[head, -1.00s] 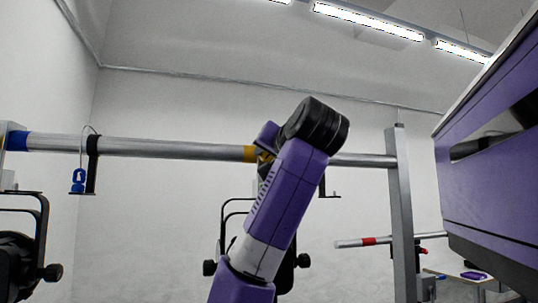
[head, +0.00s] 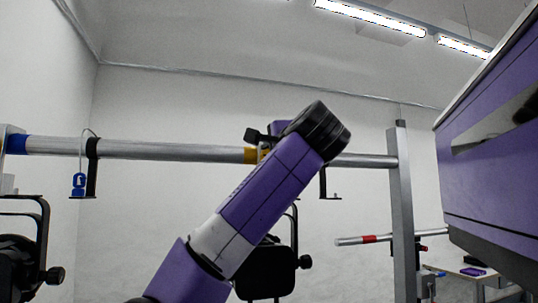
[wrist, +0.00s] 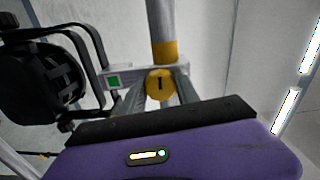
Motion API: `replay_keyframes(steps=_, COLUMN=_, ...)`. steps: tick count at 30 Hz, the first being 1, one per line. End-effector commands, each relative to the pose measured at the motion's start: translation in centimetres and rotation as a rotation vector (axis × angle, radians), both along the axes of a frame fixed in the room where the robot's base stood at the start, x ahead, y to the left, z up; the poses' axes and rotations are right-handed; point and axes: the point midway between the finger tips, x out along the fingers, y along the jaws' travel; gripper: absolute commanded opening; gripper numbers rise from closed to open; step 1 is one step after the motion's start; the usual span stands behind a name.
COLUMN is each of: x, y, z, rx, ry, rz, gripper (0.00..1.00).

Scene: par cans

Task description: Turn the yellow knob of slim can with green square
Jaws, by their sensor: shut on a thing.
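The yellow knob (wrist: 160,84), marked with a dark 1, is in the middle of the wrist view. My gripper (wrist: 159,92) is shut on it, one grey finger on each side. A green square (wrist: 113,81) sits on the metal clamp piece just left of the knob. The black can (wrist: 48,80) hangs by its bracket at the left of the wrist view. In the head view a black can (head: 272,268) hangs below the bar, partly behind my arm. There my fingers and the knob are hidden behind my wrist.
A horizontal metal bar (head: 170,151) has a yellow band (head: 250,155) by my wrist and a blue band (head: 16,143) at its left. Another black can (head: 18,262) hangs at the left. An upright post (head: 402,210) and a red-banded bar (head: 370,239) stand to the right.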

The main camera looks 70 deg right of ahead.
Motion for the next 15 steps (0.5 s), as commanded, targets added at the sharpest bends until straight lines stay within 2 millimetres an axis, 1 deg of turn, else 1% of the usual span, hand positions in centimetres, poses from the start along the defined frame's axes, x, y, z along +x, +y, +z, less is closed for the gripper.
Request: replay_keyframes(steps=15, x=-0.03, y=0.01, z=0.2, rx=0.322, ry=-0.374, rz=0.001, gripper=0.0)
